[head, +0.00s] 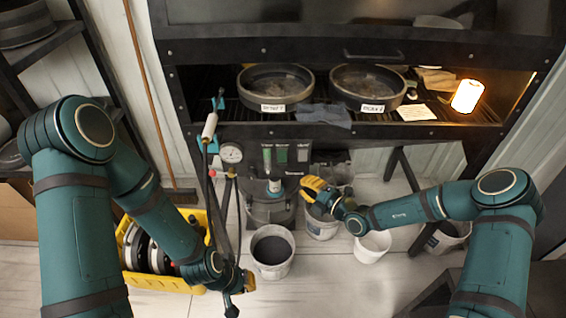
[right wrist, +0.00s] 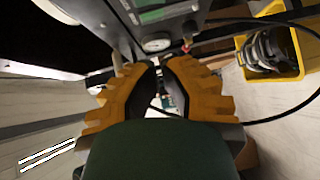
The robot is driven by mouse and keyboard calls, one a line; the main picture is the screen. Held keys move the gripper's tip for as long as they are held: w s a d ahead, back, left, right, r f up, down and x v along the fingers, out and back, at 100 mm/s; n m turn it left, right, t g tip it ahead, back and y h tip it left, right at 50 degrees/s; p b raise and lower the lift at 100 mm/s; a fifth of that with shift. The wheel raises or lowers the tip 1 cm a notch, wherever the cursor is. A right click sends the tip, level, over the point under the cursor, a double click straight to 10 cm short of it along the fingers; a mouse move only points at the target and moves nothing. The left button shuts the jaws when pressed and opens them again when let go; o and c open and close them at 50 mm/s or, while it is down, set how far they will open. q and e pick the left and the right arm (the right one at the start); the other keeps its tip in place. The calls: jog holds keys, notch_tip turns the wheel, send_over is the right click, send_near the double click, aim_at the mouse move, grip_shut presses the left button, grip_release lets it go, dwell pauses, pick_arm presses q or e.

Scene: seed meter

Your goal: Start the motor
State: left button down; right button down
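A dark machine unit (head: 270,205) stands below the bench at the middle, with a control panel (head: 301,172) and green displays (head: 282,155). A round white gauge (head: 231,153) is at its left. I cannot make out a start switch.
Two labelled round pans (head: 275,104) (head: 368,103) sit on the bench shelf, with a glowing lamp (head: 467,96) at right. A grey bucket (head: 272,271), a white bucket (head: 372,247) and a yellow crate (head: 157,285) stand on the floor. Hoses hang left of the unit.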

aim_at(280, 159)
jog(key=shift+w+d+b+x, duration=0.35)
jog(key=shift+b+x, duration=0.15)
jog(key=shift+x, duration=1.65)
jog(key=shift+w+d+b+x, duration=0.3)
jog(key=shift+b+x, duration=0.25)
jog(key=shift+x, duration=1.6)
jog(key=shift+w+d+b+x, duration=0.35)
jog(key=shift+b+x, duration=0.15)
jog(key=shift+x, duration=1.65)
jog(key=shift+f, duration=0.15)
jog(key=shift+w+f+n+t+y+b, duration=0.35)
jog(key=shift+f+n+t+y+b, duration=0.05)
jog(key=shift+b, duration=0.4)
jog(key=shift+n, duration=0.3)
jog(key=shift+w+r, duration=0.1)
jog(key=shift+w, duration=0.05)
jog(key=shift+w+d, duration=0.1)
